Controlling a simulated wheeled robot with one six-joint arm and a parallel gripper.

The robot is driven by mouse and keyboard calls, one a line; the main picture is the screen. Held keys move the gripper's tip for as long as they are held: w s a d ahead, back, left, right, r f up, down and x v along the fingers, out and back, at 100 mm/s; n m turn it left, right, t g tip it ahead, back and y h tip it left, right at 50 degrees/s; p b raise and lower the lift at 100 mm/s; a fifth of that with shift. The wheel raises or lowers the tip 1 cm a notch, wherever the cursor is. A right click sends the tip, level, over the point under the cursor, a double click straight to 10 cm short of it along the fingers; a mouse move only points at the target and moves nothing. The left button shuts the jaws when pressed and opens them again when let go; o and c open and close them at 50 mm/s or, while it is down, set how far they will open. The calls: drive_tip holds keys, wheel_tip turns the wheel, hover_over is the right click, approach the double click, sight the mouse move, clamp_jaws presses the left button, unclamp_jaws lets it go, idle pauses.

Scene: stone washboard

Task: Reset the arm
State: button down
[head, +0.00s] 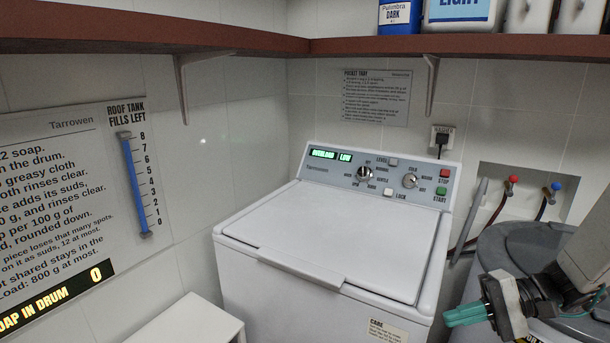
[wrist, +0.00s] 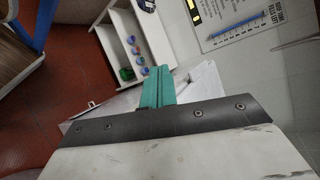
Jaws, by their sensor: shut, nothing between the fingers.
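My gripper (head: 466,314) has teal fingers, seen at the lower right of the head view, to the right of the washing machine's front. In the wrist view its teal fingers (wrist: 158,84) are pressed together with nothing between them. The white washing machine (head: 330,240) stands in the middle of the head view with its lid down. Its panel (head: 380,178) shows lit words "OVERLOAD" and "LOW", two knobs, and red STOP and green START buttons. My gripper appears apart from the machine.
A grey round tank (head: 510,245) stands at the right, close to my arm. A brown shelf (head: 170,32) with bottles runs along the walls above. A low white unit (head: 190,322) is at the lower left. In the wrist view, a white rack (wrist: 140,45) holds small coloured items.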

drive_tip(key=s+a+r+n+h, duration=0.2)
drive_tip(key=s+r+n+h, duration=0.3)
drive_tip(key=s+r+h, duration=0.7)
drive_tip(key=s+h, duration=0.2)
drive_tip(key=s, duration=0.2)
drive_tip(key=shift+t, duration=0.3)
drive_tip(key=shift+s, duration=0.1)
idle(1.2)
